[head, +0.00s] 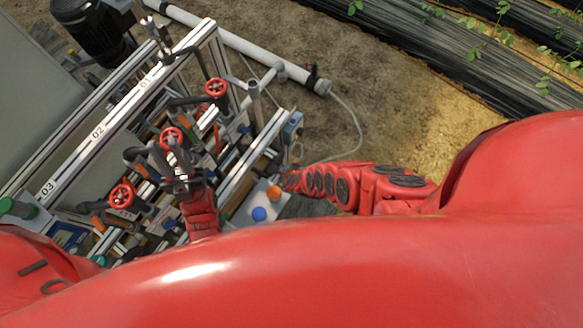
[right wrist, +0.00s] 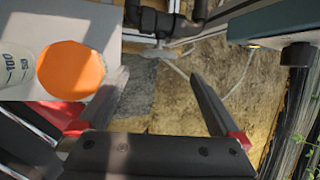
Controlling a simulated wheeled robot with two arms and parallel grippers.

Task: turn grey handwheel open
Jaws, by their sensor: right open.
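Three red handwheels show on the skid in the head view: a far one (head: 216,87), a middle one (head: 171,138) and a near one (head: 122,196). My left gripper (head: 180,184) is over the skid, just below the middle red wheel in the picture; its dark fingers blend with the pipework, so its jaws are unclear. My right gripper (right wrist: 160,100) is open, with nothing between its fingers in the right wrist view. An orange cap (right wrist: 70,70) lies just left of its left finger.
A white board (head: 242,208) carries the orange cap (head: 273,192) and a blue cap (head: 259,214). A blue-grey box (head: 292,126) stands at the skid's right end. A white pipe (head: 255,52) runs behind. Bare soil (head: 385,110) is open to the right.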

